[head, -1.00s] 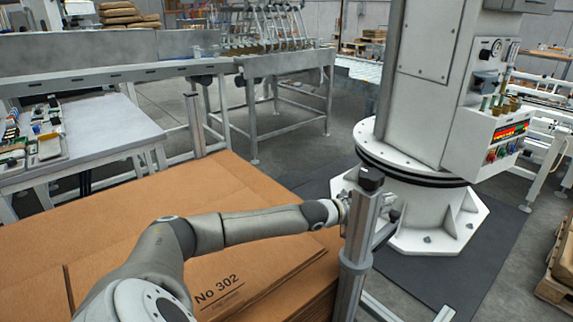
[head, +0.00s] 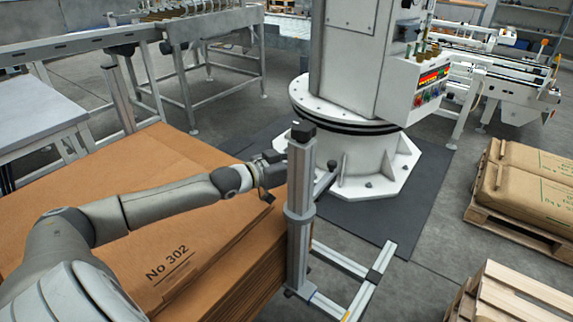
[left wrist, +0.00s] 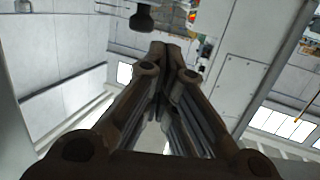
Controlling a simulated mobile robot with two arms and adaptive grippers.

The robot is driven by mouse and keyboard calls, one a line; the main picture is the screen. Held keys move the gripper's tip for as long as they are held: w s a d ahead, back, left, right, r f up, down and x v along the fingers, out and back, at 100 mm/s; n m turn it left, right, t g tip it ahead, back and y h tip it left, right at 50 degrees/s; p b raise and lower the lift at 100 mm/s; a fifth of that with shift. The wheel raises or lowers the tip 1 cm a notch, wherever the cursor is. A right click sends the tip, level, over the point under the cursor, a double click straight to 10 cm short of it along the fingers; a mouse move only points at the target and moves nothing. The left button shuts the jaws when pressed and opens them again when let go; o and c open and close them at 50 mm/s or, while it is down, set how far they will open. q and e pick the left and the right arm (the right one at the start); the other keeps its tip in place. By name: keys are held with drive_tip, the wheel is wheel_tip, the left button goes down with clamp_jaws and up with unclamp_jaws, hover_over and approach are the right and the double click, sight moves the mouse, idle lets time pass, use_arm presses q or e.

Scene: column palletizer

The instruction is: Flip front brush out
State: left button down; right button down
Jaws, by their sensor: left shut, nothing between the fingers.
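I cannot clearly pick out a brush in these views. An upright grey metal post (head: 300,215) with a black cap stands at the corner of the cardboard stack. A short lever with a dark round knob (head: 332,165) sticks out on its right side. My left arm reaches over the cardboard to the post's left side. My left gripper (head: 268,190) is beside the post; whether it touches is hard to tell. In the left wrist view my left gripper (left wrist: 165,50) has its fingers together and holds nothing. A dark rounded part (left wrist: 143,20) shows past the fingertips. My right gripper is out of view.
A cardboard stack (head: 215,205) marked No 302 lies under my arm. The white column base (head: 370,165) stands behind the post, with a control box (head: 428,85). Floor rails (head: 365,290) run right of the post. A pallet of sacks (head: 530,185) stands at right.

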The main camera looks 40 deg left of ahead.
use_arm(q)
drive_tip(key=shift+v, duration=2.6)
